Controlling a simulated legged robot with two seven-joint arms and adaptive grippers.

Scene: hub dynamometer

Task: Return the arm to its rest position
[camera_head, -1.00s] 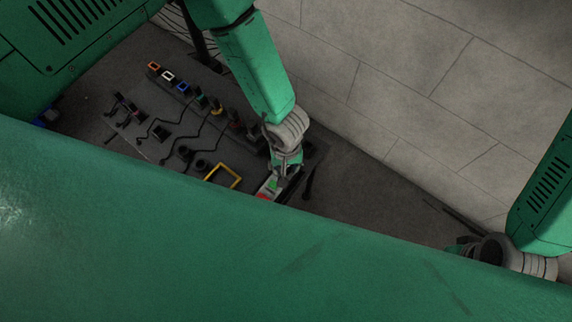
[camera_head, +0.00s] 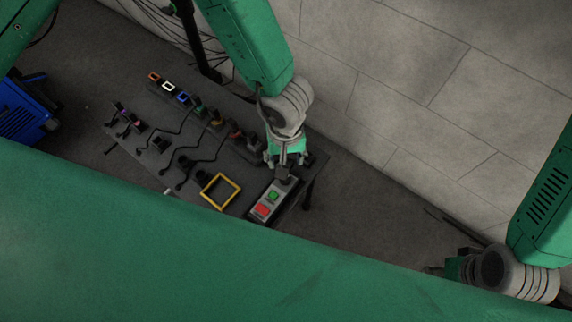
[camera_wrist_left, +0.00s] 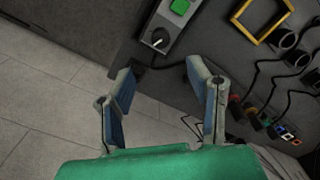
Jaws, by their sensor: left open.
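My left gripper (camera_head: 286,162) is at the end of the arm in the middle of the head view, at the upper end of a grey control box (camera_head: 254,214). The box has a red button (camera_head: 262,210) and a green button (camera_head: 272,196). In the left wrist view the gripper (camera_wrist_left: 160,75) is open, with nothing between its fingers. The box's dark knob (camera_wrist_left: 157,39) lies beyond the fingertips, apart from them. My right gripper (camera_head: 445,267) is at the lower right of the head view, small, dark and partly hidden, away from the panel.
A dark panel holds a yellow frame (camera_head: 220,191), several coloured sockets, including a blue one (camera_head: 183,97), and black cables. A blue object (camera_head: 22,112) stands at the far left. Bare tiled floor (camera_head: 420,70) lies to the upper right. My green body covers the bottom.

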